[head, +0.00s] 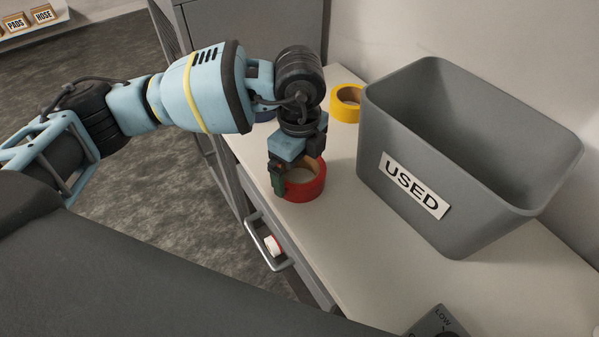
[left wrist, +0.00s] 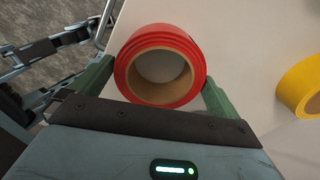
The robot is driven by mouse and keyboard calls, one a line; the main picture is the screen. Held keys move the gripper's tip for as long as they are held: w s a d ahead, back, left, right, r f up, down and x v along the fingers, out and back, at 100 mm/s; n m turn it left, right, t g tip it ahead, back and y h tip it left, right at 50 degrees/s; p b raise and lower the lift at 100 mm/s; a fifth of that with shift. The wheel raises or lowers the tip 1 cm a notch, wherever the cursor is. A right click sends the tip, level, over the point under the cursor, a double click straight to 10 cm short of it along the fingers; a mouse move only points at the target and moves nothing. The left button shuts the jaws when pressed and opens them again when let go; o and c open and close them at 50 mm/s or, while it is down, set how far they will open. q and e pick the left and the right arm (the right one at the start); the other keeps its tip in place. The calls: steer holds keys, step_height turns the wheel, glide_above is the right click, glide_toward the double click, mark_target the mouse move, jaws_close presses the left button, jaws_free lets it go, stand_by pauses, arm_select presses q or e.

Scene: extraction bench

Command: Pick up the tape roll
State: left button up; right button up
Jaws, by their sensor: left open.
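A red tape roll (head: 309,187) lies flat on the bench top near its front edge. In the left wrist view the red tape roll (left wrist: 194,52) sits between the two green fingers, its brown core open. My left gripper (head: 296,178) is open above and around the near part of the red roll. In the left wrist view the gripper (left wrist: 155,90) has one finger on each side of the roll; I cannot tell whether they touch it. A yellow tape roll (head: 345,112) lies farther back, and it shows at the right in the left wrist view (left wrist: 304,86). My right gripper is not in view.
A large grey bin marked USED (head: 455,205) stands to the right of the rolls. A drawer handle (head: 268,243) sticks out below the bench edge. A grey box marked LOW (head: 437,324) is at the near end.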

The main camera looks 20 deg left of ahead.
arm_select(q)
step_height(320, 180, down, 2)
steer(key=c, duration=0.7)
steer(key=shift+r, duration=0.75)
step_height(320, 180, up, 2)
steer(key=shift+r, duration=0.25)
steer(key=s+a+r, duration=0.1)
steer(key=s+a, duration=0.3)
steer(key=s, duration=1.1)
steer(key=shift+s, duration=0.3)
